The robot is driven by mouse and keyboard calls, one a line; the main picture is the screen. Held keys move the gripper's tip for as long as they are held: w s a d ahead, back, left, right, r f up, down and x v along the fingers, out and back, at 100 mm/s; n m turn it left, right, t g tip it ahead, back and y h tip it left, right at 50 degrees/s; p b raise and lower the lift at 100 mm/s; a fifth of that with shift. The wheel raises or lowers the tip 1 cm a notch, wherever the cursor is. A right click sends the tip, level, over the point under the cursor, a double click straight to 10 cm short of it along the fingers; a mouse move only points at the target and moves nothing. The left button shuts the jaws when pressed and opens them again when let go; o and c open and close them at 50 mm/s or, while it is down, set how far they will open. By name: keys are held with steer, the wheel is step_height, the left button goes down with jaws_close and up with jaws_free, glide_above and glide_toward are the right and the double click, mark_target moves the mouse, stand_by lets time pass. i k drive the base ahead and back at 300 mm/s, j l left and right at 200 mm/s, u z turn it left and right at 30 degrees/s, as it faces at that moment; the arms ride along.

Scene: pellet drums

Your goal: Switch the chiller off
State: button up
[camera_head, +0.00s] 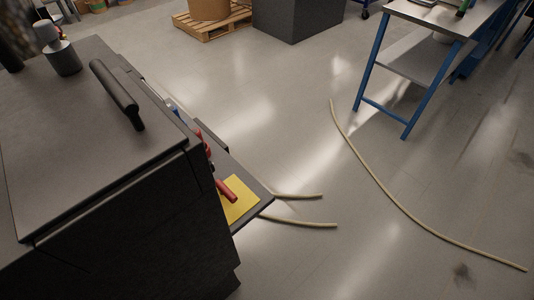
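A large dark grey cabinet (90,135), which looks like the chiller, fills the left of the head view, seen from above. Its top carries a black bar handle (117,93) and a grey cylindrical cap (62,57). On its right side, a yellow plate (240,201) with a red handle (227,190) shows at a steep angle. More red parts (203,140) lie farther back along that side, partly hidden by the cabinet's top edge. I cannot tell the red handle's switch position. My gripper is not in view.
Two pale hoses (310,224) stick out onto the floor beside the cabinet. A long pale hose (385,192) curves across the floor. A blue-legged table (408,70) stands at upper right. A wooden pallet (213,27) and a dark grey block (292,18) are behind.

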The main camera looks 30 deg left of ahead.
mark_target(222, 189)
steer(key=i+z, duration=0.2)
steer(key=i, duration=0.55)
steer(key=i+l+u, duration=0.15)
steer(key=u, duration=0.25)
steer(key=i+l+u, duration=0.25)
steer(key=u, duration=0.15)
steer(key=l+u, duration=0.2)
steer(key=u, duration=0.25)
steer(key=l+u, duration=0.3)
steer(key=u, duration=0.15)
steer(key=l+u, duration=0.25)
steer(key=u, duration=0.2)
steer(key=l+u, duration=0.2)
steer(key=u, duration=0.2)
steer(key=k+l+u, duration=0.2)
steer(key=j, duration=0.15)
